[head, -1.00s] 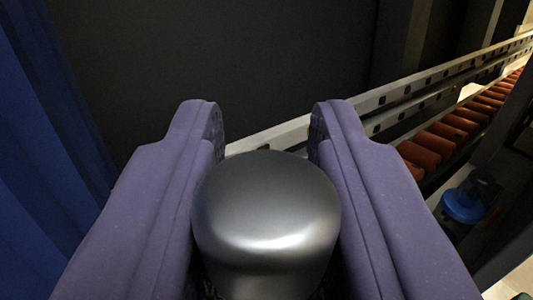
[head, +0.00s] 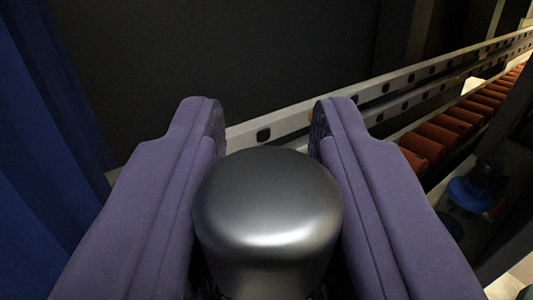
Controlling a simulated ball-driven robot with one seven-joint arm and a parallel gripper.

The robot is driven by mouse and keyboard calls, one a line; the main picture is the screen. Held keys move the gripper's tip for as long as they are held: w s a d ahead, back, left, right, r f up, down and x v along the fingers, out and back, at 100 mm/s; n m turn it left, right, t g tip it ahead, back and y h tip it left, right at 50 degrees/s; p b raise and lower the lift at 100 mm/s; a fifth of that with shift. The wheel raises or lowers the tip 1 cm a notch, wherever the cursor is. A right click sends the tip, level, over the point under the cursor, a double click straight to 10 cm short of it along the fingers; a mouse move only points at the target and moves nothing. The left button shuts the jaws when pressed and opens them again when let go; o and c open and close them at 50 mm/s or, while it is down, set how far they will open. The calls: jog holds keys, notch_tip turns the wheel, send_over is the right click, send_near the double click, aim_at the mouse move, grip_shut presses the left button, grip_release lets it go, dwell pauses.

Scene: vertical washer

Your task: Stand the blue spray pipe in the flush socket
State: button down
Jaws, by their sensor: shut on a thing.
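My gripper (head: 268,115) fills the lower middle, with a thick purple finger on each side. It is shut on a smooth dark grey metal piece (head: 268,195) with a rounded top, which sits between the fingers. The piece hides what lies below it, and no blue part of it shows. I cannot tell whether it is the end of the spray pipe. I cannot make out the flush socket.
A blue curtain-like surface (head: 40,130) hangs close on the left. A dark wall (head: 230,60) stands ahead. A pale slotted rail (head: 400,90) runs up to the right beside a row of orange-red rollers (head: 450,130). A round blue object (head: 472,192) lies low at the right.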

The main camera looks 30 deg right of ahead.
jog(key=shift+f+b, duration=2.7)
jog(key=shift+f, duration=0.4)
jog(key=c, duration=0.8)
grip_release()
jog(key=shift+o, duration=0.2)
jog(key=p+v, duration=0.2)
jog(key=v, duration=0.5)
jog(key=shift+s+a+p, duration=0.25)
jog(key=shift+s+p, duration=0.1)
